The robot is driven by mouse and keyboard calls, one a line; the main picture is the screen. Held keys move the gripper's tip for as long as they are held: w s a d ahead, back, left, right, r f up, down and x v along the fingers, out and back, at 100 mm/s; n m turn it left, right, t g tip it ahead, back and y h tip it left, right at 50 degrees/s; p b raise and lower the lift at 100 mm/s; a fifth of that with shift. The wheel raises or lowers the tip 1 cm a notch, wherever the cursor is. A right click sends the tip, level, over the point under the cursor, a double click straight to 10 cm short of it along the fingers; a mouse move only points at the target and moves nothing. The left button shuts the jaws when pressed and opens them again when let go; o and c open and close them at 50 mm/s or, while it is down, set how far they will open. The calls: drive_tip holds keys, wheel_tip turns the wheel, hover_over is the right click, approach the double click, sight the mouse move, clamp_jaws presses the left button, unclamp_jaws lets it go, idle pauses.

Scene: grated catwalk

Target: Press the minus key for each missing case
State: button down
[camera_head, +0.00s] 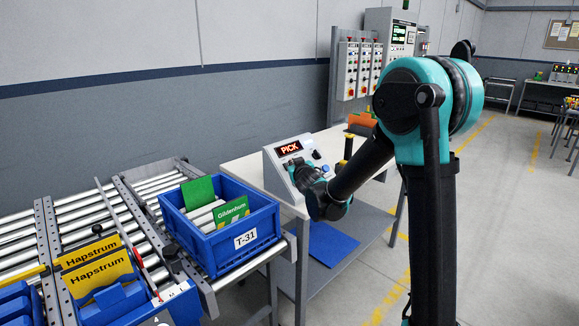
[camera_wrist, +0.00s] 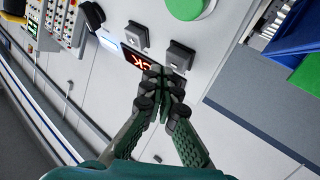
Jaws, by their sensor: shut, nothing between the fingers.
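In the wrist view the display (camera_wrist: 128,58) is partly hidden by my fingers. Two grey square keys, one (camera_wrist: 135,36) and another (camera_wrist: 179,56), sit beyond my fingertips, with a large green round button (camera_wrist: 190,8) above them. I cannot read which key is minus. My gripper (camera_wrist: 160,76) is shut and empty, in front of the panel; contact is unclear. The head view shows my gripper (camera_head: 298,168) covering part of the panel.
A blue tote (camera_head: 213,256) marked T-31 holds green cards, one reading "Gildenbum", and pale cases on the roller conveyor (camera_head: 80,212). Yellow "Hapstrum" cards (camera_head: 97,270) stand in crates at left. Orange and yellow objects stand behind the control box.

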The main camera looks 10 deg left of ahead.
drive_tip(key=shift+a+f, duration=0.1)
drive_tip(key=shift+f, duration=0.05)
drive_tip(key=shift+w+a+f, duration=0.45)
drive_tip(key=shift+f, duration=0.15)
idle(1.3)
idle(0.4)
drive_tip(key=shift+s+d+r, duration=0.55)
drive_tip(key=shift+d+r, duration=0.1)
drive_tip(key=shift+r, duration=0.25)
drive_tip(key=shift+s+d+r, duration=0.55)
drive_tip(key=shift+d+r, duration=0.15)
drive_tip(key=shift+r, duration=0.2)
drive_tip(key=shift+s+d+r, duration=0.55)
drive_tip(key=shift+d+r, duration=0.15)
drive_tip(key=shift+r, duration=0.15)
